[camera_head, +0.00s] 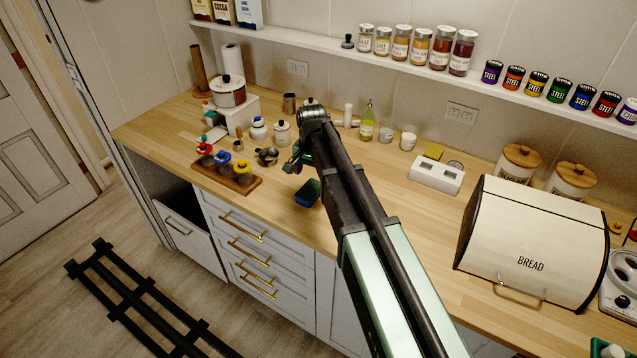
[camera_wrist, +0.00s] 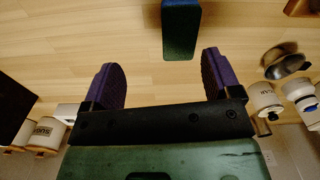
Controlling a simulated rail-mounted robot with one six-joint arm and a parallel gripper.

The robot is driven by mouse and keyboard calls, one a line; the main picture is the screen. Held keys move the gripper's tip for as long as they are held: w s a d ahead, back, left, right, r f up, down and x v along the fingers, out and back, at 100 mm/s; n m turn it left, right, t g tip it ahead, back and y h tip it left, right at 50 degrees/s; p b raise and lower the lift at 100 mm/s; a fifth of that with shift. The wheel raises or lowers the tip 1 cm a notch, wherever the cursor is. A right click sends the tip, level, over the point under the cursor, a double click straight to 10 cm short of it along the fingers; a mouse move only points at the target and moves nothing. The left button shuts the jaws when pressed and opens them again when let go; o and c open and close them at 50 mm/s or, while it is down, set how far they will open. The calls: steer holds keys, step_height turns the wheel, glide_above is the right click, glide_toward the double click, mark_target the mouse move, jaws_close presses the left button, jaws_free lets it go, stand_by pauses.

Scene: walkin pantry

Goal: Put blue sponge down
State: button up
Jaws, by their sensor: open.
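The blue sponge (camera_head: 308,193), a small block with a dark green face and a blue side, rests on the wooden counter near its front edge. In the wrist view the sponge (camera_wrist: 181,30) is at the top middle, beyond the fingertips and partly cut off by the frame edge. My gripper (camera_wrist: 163,68) is open, its two purple-padded fingers wide apart with bare wood between them. In the head view my gripper (camera_head: 296,160) shows small beside the sponge, partly hidden by my arm, and apart from it.
A wooden tray (camera_head: 226,182) with colored-lid jars stands left of the sponge, with a small metal pot (camera_head: 266,156) behind. The counter (camera_head: 285,218) around the sponge is clear.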

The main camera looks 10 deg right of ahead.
steer(key=s+n, duration=0.7)
steer(key=s, duration=1.5)
steer(key=shift+s+n, duration=0.3)
steer(key=shift+n, duration=0.1)
steer(key=shift+o, duration=0.5)
